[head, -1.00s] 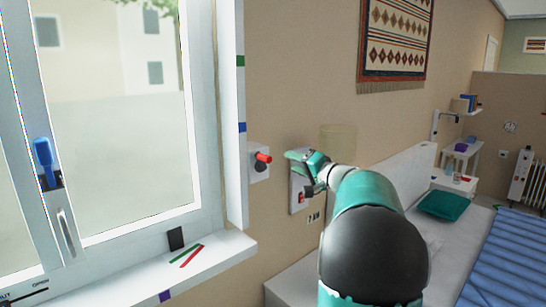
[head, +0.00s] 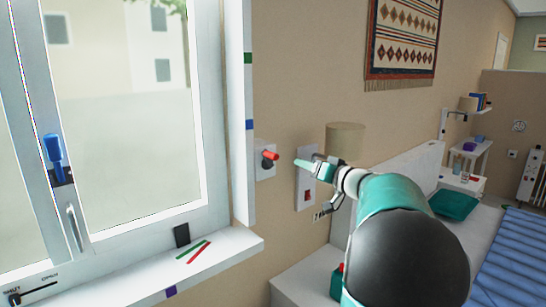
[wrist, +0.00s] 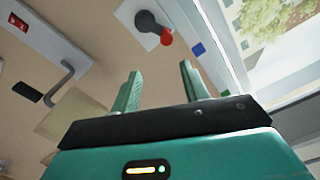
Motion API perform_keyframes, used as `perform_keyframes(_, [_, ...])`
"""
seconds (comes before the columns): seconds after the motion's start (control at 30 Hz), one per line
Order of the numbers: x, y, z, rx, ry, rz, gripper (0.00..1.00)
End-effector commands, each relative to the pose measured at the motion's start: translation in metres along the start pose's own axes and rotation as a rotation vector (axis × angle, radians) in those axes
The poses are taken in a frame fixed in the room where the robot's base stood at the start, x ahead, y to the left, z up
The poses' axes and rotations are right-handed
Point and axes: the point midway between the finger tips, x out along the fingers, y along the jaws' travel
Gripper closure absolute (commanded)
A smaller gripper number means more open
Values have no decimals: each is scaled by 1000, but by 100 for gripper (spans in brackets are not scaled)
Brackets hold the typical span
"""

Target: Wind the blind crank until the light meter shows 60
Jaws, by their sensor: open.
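The blind crank has a red knob (head: 270,155) on a dark arm, on a white plate (head: 264,172) on the wall right of the window. In the wrist view the red knob (wrist: 166,38) and dark crank arm show at the top, beyond my fingertips. My gripper (head: 306,162) is to the right of the knob, apart from it, in front of the wall. In the wrist view my gripper (wrist: 158,72) has its two green fingers spread with nothing between them. I cannot make out a light meter reading in these views.
A wall panel with a red switch (head: 308,194) is just behind my gripper. A lamp shade (head: 345,141) stands to its right. The window sill (head: 215,262) juts out below left, with red and green strips. A bed (head: 505,260) is on the right.

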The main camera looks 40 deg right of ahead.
Motion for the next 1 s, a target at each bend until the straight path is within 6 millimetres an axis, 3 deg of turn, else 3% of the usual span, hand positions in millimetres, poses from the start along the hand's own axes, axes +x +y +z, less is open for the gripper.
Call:
perform_keyframes(0.2, [2, -7, 6, -463, -1, 2, 55])
perform_keyframes(0.4, [5, -13, 9, -711, -3, 0, 55])
perform_keyframes(0.67, [25, -14, 10, -744, -3, -4, 55])
perform_keyframes(1.0, [91, -14, 10, -741, -1, -5, 55])
